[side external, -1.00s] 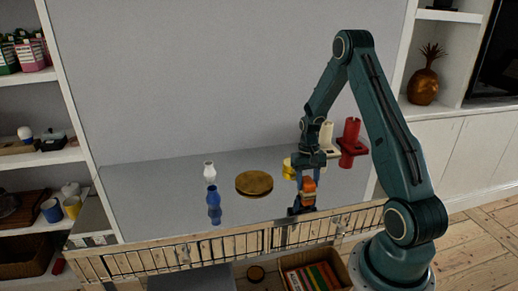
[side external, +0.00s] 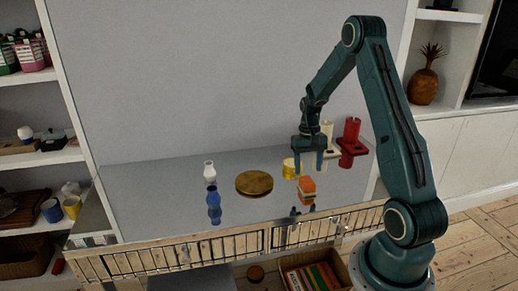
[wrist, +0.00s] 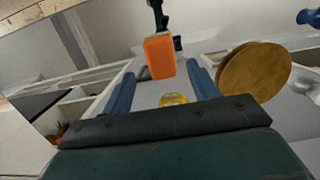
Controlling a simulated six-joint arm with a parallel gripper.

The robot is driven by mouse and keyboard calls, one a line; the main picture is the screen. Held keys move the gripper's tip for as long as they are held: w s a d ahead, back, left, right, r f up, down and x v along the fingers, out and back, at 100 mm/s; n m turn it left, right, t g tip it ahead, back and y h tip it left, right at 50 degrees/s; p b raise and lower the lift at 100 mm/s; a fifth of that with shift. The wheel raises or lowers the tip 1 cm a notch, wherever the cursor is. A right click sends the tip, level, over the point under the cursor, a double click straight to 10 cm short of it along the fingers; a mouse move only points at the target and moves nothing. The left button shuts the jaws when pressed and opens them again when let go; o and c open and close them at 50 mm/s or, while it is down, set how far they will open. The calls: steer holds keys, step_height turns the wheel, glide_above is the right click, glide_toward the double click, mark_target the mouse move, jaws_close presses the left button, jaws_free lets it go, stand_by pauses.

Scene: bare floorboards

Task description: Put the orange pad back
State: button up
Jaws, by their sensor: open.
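The orange pad (side external: 308,184) is a small block with an orange top and a paler band below it, near the front edge of the grey surface. It also shows in the wrist view as an orange block (wrist: 159,57), with a dark part behind it. What holds it up is too small to tell. My gripper (side external: 309,168) is open and empty, just above and behind the pad in the side view. In the wrist view the pad is beyond the two blue fingers of my gripper (wrist: 164,84), apart from them.
A round brass disc (side external: 254,184) lies left of the pad. A yellow cup-like thing (side external: 290,168), a cream holder (side external: 327,142) and a red holder (side external: 351,143) stand behind. White (side external: 209,172) and blue (side external: 213,205) vases stand further left. A slatted wooden rail (side external: 225,246) runs along the front.

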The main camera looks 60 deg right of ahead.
mark_target(305, 178)
step_height(305, 178, up, 6)
steer(key=shift+w+d, duration=0.3)
steer(key=shift+d, duration=0.05)
stand_by(0.5)
steer(key=s+a+r+n+t+h, duration=0.1)
steer(key=a+r+n+t+h, duration=0.2)
steer(key=a+r, duration=1.3)
steer(key=s+a+r+n+t+y, duration=0.1)
steer(key=s+a+n, duration=0.5)
steer(key=s+a, duration=0.6)
steer(key=a+r+t, duration=0.1)
steer(key=a+t, duration=0.1)
steer(key=shift+s+t+y, duration=0.35)
steer(key=shift+t+y, duration=0.05)
